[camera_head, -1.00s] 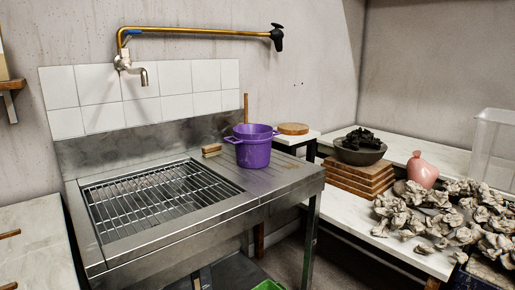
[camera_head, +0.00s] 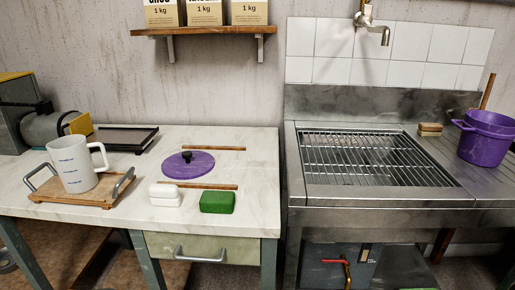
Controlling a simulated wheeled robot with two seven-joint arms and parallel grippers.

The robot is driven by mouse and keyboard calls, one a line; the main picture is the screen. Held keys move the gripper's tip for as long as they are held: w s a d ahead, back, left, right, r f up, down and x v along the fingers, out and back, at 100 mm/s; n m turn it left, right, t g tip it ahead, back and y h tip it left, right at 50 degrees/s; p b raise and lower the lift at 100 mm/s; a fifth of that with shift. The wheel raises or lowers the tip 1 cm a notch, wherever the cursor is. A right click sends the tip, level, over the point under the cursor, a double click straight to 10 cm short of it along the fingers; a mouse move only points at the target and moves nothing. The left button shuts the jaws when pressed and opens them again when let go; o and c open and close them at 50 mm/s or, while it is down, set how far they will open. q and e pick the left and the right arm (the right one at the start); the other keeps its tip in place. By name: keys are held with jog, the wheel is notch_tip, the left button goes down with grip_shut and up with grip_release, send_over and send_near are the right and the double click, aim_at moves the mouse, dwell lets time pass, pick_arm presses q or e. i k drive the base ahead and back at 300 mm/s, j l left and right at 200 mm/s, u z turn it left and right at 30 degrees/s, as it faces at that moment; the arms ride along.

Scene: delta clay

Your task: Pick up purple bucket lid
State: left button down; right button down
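The purple bucket lid (camera_head: 174,166) lies flat on the white marble-look table (camera_head: 250,160), left of the sink. It is a round disc with a small black knob (camera_head: 187,156) on top. The purple bucket (camera_head: 486,140) stands on the sink's right drainboard, at the right edge of the view. Neither of my grippers shows in the head view.
Wooden sticks (camera_head: 215,148) lie behind and in front of the lid. White (camera_head: 165,195) and green (camera_head: 217,202) blocks sit at the table's front. A wooden tray (camera_head: 100,197) with a white jug (camera_head: 73,163) stands left. A metal sink (camera_head: 350,196) is right. A shelf (camera_head: 200,32) hangs above.

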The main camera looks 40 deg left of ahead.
aim_at(187, 165)
jog(key=u, duration=1.85)
jog(key=z, duration=1.85)
jog(key=k+j, duration=0.2)
jog(key=j, duration=0.15)
jog(key=k+j, duration=0.15)
jog(key=j, duration=0.15)
jog(key=k+j, duration=0.2)
jog(key=j, duration=0.15)
jog(key=k+j, duration=0.2)
jog(key=j, duration=0.15)
jog(key=u, duration=0.05)
